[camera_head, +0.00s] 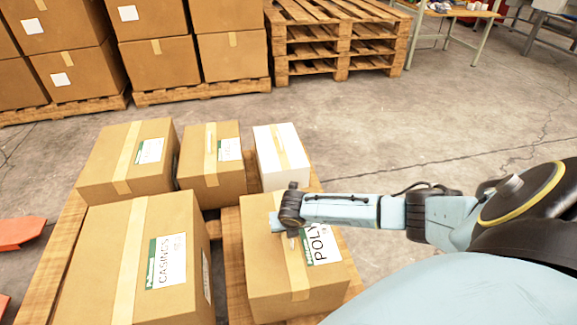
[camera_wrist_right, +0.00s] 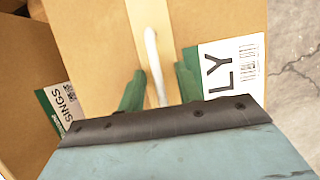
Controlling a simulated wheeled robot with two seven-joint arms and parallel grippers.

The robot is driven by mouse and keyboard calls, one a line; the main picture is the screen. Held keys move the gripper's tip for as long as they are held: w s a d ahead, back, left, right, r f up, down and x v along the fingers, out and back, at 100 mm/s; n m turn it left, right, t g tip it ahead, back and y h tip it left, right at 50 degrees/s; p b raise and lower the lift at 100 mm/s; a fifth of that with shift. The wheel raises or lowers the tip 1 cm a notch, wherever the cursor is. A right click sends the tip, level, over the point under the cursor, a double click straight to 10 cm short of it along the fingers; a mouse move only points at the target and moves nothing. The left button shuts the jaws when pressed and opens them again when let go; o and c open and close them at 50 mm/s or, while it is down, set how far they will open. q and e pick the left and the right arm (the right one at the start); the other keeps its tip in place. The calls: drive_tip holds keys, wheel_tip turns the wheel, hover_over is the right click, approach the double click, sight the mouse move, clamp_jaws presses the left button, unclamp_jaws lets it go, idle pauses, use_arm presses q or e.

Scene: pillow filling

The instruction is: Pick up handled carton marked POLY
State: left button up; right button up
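The handled carton marked POLY (camera_head: 265,275) is a brown box with a tape strip and a white-and-green label (camera_head: 321,245), at the front right of the pallet in the head view. The right wrist view shows the carton's top (camera_wrist_right: 90,35) with its white handle (camera_wrist_right: 152,50) and part of the label, reading "LY". My right gripper (camera_head: 279,226) is over the carton's top. Its two green fingers (camera_wrist_right: 160,80) are apart, one on each side of the handle, with gaps between. Contact with the handle cannot be seen. My left gripper is not in view.
A large carton marked CASINGS (camera_head: 125,265) stands left of the POLY carton. Behind are two brown cartons (camera_head: 120,165) (camera_head: 207,180) and a white one (camera_head: 268,175), all on a wooden pallet (camera_head: 232,262). Concrete floor (camera_head: 430,130) is open to the right.

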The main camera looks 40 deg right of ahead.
clamp_jaws()
idle(1.3)
drive_tip(key=shift+w+r, duration=0.15)
